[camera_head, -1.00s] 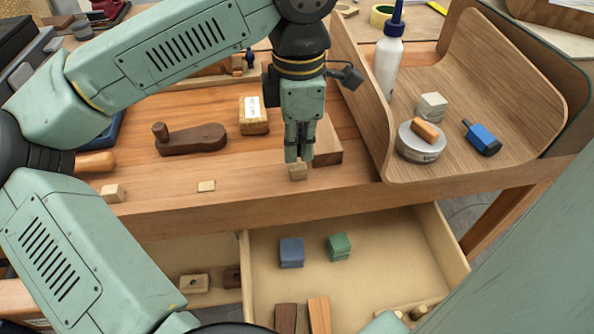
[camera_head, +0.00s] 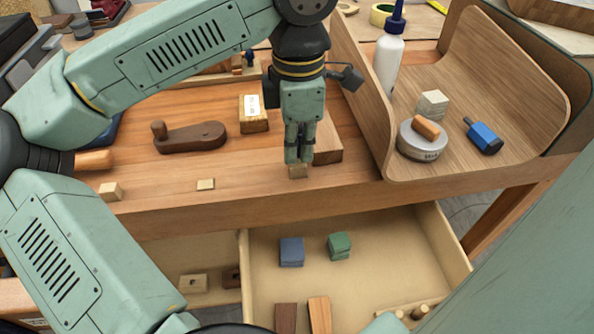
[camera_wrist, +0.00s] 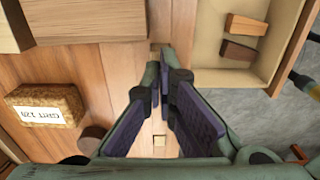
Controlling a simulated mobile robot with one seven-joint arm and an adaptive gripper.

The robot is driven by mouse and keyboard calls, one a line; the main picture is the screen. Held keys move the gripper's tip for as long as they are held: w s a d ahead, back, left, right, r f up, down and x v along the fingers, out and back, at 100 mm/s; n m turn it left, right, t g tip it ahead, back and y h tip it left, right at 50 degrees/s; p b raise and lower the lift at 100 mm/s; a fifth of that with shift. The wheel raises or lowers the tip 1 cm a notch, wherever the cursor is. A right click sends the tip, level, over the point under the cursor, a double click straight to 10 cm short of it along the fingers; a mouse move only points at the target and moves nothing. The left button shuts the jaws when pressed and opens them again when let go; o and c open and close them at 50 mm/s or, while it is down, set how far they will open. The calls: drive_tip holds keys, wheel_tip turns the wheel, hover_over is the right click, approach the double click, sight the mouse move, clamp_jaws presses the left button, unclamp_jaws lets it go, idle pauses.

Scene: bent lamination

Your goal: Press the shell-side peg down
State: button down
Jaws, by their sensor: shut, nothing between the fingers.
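The shell-side peg (camera_head: 298,172) is a small pale wooden block at the bench's front edge, nearest the curved plywood shell (camera_head: 372,110). My gripper (camera_head: 298,160) points down with its fingers together and empty, directly over this peg. The fingertips hide the peg's top and appear to touch it. Two similar pegs stand to the left: a low middle one (camera_head: 206,184) and a taller left one (camera_head: 111,191).
A wooden block (camera_head: 328,145) stands close behind my gripper. A cork block (camera_head: 254,118) and a dark handled wooden piece (camera_head: 190,138) lie further left. The shell holds a round tin (camera_head: 420,143) and a glue bottle (camera_head: 389,60). An open drawer (camera_head: 385,235) lies below the edge.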

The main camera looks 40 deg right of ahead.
sight(298, 164)
drive_tip(key=shift+f+b, duration=1.7)
drive_tip(key=shift+f, duration=0.25)
drive_tip(key=shift+r, duration=0.15)
drive_tip(key=shift+r+p, duration=2.8)
drive_tip(key=shift+r, duration=1.15)
